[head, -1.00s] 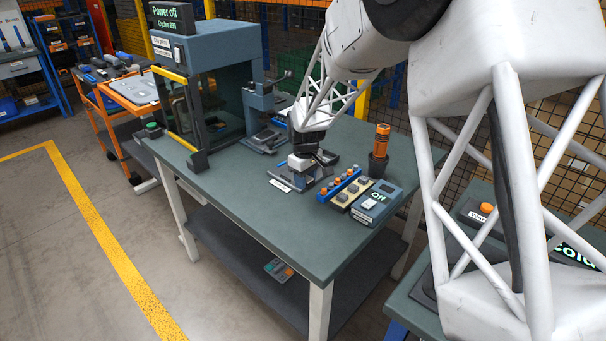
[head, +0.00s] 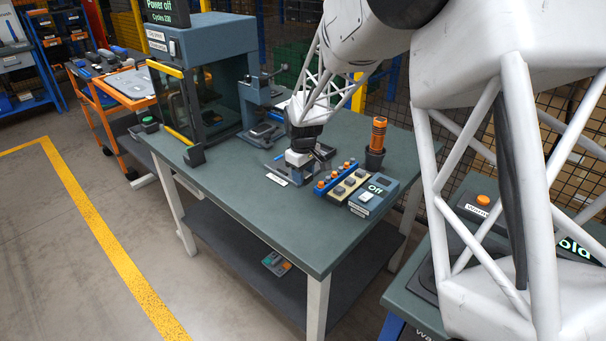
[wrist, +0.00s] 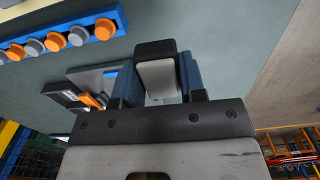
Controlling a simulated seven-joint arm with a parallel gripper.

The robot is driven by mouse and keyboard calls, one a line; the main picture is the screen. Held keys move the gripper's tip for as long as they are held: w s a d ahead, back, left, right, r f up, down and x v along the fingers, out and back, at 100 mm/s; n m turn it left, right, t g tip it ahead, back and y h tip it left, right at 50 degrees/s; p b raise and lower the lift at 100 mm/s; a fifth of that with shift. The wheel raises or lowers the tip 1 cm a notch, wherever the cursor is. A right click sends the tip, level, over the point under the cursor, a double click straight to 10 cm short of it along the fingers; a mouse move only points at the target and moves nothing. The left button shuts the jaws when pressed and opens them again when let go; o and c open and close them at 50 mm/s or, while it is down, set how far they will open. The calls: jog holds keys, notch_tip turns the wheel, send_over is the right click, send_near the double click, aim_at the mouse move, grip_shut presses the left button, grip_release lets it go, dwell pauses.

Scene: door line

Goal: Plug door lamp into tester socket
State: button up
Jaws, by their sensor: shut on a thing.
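My gripper (wrist: 159,80) is shut on a block with a dark rim and a pale grey face (wrist: 156,72) in the wrist view. The block sits between the blue finger pads; I cannot tell whether it is the door lamp. In the head view my gripper (head: 301,160) is low over the bench, left of a blue strip (head: 337,178) with orange and grey knobs. Beside that strip is a cream strip (head: 347,187) with dark grey blocks. A blue-grey box (head: 376,195) reading "Off" stands at its right and looks like the tester. No socket opening is clear.
The green bench top (head: 235,185) is bare toward the front. An orange cylinder in a dark cup (head: 377,145) stands behind the tester. A glazed cabinet reading "Power off" (head: 210,85) and a press-like stand (head: 258,105) are at the left back.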

jog(key=d, duration=0.4)
jog(key=w+d+r, duration=0.1)
jog(key=d, duration=0.4)
jog(key=d+r, duration=0.1)
jog(key=d, duration=0.3)
jog(key=shift+w+d+r, duration=0.15)
jog(key=shift+w+r, duration=0.1)
jog(key=shift+w, duration=0.15)
notch_tip(320, 180, up, 2)
send_over(384, 182)
jog(key=shift+w+r, duration=0.1)
jog(key=shift+r, duration=0.1)
jog(key=shift+f, duration=0.2)
jog(key=shift+f, duration=2.7)
jog(key=shift+f, duration=1.05)
dwell(0.5)
jog(key=o, duration=1.1)
jog(key=shift+r, duration=0.1)
